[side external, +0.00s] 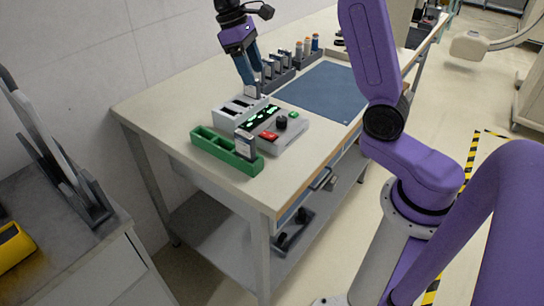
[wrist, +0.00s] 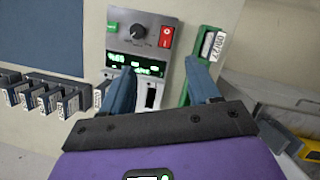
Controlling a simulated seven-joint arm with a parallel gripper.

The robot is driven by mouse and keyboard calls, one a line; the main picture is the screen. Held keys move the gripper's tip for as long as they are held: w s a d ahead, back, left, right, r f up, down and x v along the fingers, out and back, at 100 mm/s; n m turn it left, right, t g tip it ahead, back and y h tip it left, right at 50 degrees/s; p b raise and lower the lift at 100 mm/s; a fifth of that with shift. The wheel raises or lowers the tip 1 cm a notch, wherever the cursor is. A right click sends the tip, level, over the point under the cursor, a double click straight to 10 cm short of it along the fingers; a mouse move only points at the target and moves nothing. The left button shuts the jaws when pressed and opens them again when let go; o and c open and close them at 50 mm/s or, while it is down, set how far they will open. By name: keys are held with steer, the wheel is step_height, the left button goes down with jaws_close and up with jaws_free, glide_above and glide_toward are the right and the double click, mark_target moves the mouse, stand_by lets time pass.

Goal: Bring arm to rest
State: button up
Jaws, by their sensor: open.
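My gripper (side external: 252,82) is above the back end of the grey device on the workbench, pointing down. In the wrist view its two blue fingers (wrist: 162,76) are spread apart, with nothing seen held between them. The grey device (side external: 292,133) has a lit green display, a black knob and a red switch; it also shows between and beyond the fingers in the wrist view (wrist: 172,40). A light slotted block (side external: 232,112) sits beside it, below the gripper. Whether the fingertips touch anything there is unclear.
A green tray (side external: 213,145) with an upright labelled piece stands at the bench's near side. A row of dark holders (side external: 282,76) and small bottles (side external: 307,46) stand at the back. A blue mat (side external: 325,90) lies flat and bare. A grey cart (side external: 75,250) stands left.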

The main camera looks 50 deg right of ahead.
steer(key=s+a+f+n+t, duration=0.1)
steer(key=s+a+n, duration=0.2)
steer(key=s+a, duration=0.35)
steer(key=s+f+n+t+y, duration=0.1)
steer(key=s+f+n, duration=0.1)
steer(key=s, duration=0.9)
steer(key=s+f+n+t, duration=0.1)
steer(key=s+f+n, duration=0.2)
steer(key=s, duration=0.8)
steer(key=shift+s+f+y, duration=0.3)
steer(key=shift+s+y, duration=0.05)
steer(key=shift+y, duration=0.05)
